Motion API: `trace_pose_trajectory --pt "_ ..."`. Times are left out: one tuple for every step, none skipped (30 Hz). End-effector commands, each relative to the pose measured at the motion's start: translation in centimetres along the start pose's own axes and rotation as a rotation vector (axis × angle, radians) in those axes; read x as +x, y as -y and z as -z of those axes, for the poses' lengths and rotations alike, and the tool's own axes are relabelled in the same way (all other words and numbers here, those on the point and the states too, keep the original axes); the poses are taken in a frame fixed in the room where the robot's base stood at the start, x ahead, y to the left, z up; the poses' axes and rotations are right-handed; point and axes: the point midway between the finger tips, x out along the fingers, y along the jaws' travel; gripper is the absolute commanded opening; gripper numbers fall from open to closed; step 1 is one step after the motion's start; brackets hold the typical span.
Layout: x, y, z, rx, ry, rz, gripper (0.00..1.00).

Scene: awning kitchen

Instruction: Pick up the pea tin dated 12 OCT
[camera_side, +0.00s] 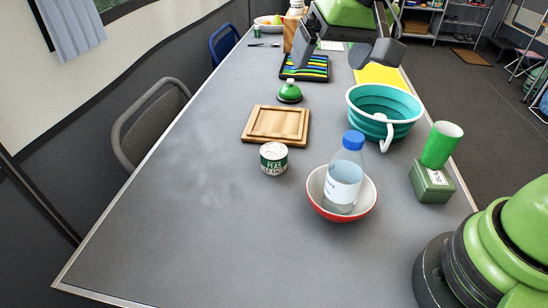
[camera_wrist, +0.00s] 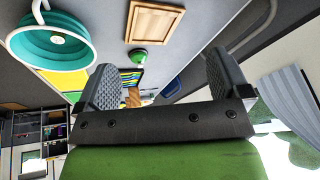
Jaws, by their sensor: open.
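One pea tin (camera_side: 274,158) stands upright on the grey table in the side view, with a green and white label reading PEAS. Its date is too small to read. My gripper (camera_side: 345,50) is open and empty, high over the far part of the table, well beyond the tin. In the wrist view my gripper (camera_wrist: 163,78) shows two dark fingers spread apart with nothing between them. The tin is not visible in the wrist view.
A wooden board (camera_side: 276,125) lies just behind the tin. To its right, a bottle (camera_side: 343,180) stands in a red bowl (camera_side: 322,204). A teal basin (camera_side: 372,99), green cup (camera_side: 442,144), green box (camera_side: 431,183) and bell (camera_side: 290,92) stand around. The table's left front is clear.

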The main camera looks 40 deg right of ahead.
Motion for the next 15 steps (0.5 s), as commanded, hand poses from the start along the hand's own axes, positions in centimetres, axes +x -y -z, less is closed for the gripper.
trace_pose_trajectory --pt "2.4 0.6 0.5 -0.015 0.025 -0.02 0.94" --pt "3.7 1.0 0.8 -0.024 0.033 -0.03 0.94" --pt "5.4 1.4 1.1 -0.034 0.044 -0.042 0.94" --pt "6.7 1.8 1.2 -0.044 0.051 -0.051 0.94" --pt "8.0 2.0 1.3 -0.051 0.058 -0.059 0.94" --pt "9.7 2.4 1.3 -0.063 0.068 -0.069 0.94" --pt "10.9 2.6 1.2 -0.07 0.074 -0.076 0.94" --pt "12.0 2.8 1.1 -0.078 0.079 -0.082 0.94" --pt "13.3 3.0 1.0 -0.086 0.087 -0.09 0.94" --pt "14.2 3.2 0.8 -0.092 0.092 -0.095 0.94" --pt "15.1 3.3 0.7 -0.098 0.095 -0.099 0.94" --pt "15.9 3.4 0.5 -0.104 0.099 -0.103 0.94" --pt "16.5 3.5 0.4 -0.108 0.102 -0.106 0.94" --pt "17.0 3.5 0.3 -0.111 0.104 -0.109 0.94" --pt "17.4 3.6 0.2 -0.113 0.106 -0.111 0.94"
